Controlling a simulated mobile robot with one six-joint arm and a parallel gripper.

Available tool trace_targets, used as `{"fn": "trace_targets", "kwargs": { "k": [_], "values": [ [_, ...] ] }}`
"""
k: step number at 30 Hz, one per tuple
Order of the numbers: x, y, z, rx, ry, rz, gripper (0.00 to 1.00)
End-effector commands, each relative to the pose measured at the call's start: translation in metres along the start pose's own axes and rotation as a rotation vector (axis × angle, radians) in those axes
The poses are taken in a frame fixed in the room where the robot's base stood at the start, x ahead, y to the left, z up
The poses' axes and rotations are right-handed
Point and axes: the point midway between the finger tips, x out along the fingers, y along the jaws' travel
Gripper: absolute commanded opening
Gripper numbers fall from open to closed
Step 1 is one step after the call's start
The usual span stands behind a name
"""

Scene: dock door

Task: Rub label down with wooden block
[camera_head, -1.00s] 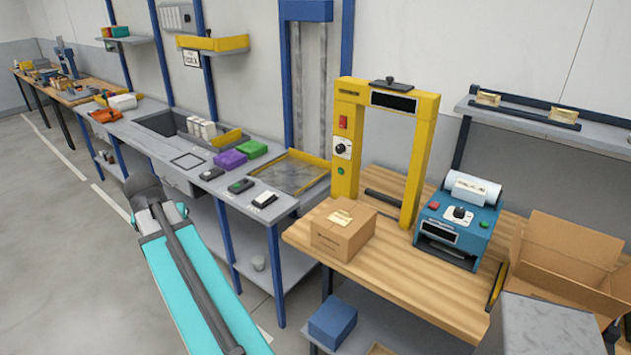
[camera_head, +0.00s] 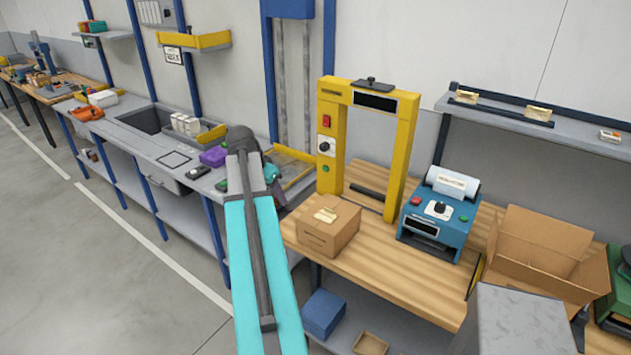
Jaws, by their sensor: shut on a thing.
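A closed cardboard box (camera_head: 328,232) stands on the wooden bench (camera_head: 390,270), left of the front of the yellow arch. A small cream label (camera_head: 325,215) lies on its top; one part looks raised or folded, but it is too small to tell. My arm rises from the bottom of the view to a dark joint left of the box. A bit of teal arm shows behind that joint. My gripper is hidden behind the arm, so what it holds cannot be seen. I cannot make out a wooden block.
A yellow arch (camera_head: 328,150) stands behind the box. A blue label printer (camera_head: 433,225) with a white roll is to its right, then an open carton (camera_head: 545,255). A grey workbench (camera_head: 130,125) with a purple item (camera_head: 214,157) is at left. Bare bench top lies in front of the printer.

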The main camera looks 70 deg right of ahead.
Motion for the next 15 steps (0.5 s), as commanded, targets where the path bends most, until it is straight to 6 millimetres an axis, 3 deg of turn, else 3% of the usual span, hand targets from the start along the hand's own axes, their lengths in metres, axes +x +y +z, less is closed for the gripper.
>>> {"fn": "trace_targets", "kwargs": {
  "k": [1,6,10,15],
  "values": [
    [0.001,0.011,-0.018,0.043,0.000,0.019,0.27],
    [0.011,0.048,-0.060,0.177,0.001,0.073,0.27],
    [0.016,0.072,-0.083,0.256,0.001,0.106,0.27],
    [0.020,0.089,-0.098,0.312,0.002,0.129,0.27]
  ]
}}
